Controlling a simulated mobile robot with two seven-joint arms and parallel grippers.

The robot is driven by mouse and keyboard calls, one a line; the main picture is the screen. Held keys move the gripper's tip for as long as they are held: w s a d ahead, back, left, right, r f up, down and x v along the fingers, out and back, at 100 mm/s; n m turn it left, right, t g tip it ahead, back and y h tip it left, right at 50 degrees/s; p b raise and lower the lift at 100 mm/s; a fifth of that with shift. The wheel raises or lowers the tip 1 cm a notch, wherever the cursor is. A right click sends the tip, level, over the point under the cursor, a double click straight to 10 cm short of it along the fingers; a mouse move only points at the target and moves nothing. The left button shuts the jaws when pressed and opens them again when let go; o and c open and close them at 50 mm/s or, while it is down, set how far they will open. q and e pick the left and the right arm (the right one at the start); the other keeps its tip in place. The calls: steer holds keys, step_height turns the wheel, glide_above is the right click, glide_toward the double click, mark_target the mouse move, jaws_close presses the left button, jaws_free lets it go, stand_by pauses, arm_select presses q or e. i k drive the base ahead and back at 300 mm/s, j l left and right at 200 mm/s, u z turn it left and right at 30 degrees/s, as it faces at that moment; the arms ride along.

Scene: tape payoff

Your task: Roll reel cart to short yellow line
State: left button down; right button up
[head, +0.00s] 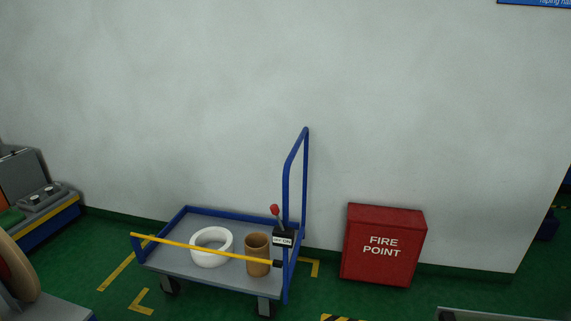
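The reel cart (215,276) is a low grey platform trolley with blue rails, standing by the wall at lower centre. Its tall blue push handle (304,180) rises at the right end. A white ring-shaped reel (198,258) and a brown cylinder (257,262) sit on the deck. A yellow bar (190,246) runs along the front side. A red-knobbed lever with a dark labelled box (282,238) is at the handle's base. Yellow floor markings (143,303) show around the cart; which is the short line I cannot tell. Neither of my grippers is in view.
A red FIRE POINT box (383,246) stands against the wall right of the cart. A grey bench or machine (38,205) and a large tan roll (18,268) are at the left. Black-and-yellow striped marking (342,318) is at the bottom. Green floor shows between them.

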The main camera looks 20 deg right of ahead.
mark_target(170, 262)
steer(key=i+l, duration=0.1)
steer(key=i, duration=0.95)
steer(key=l+u, duration=0.05)
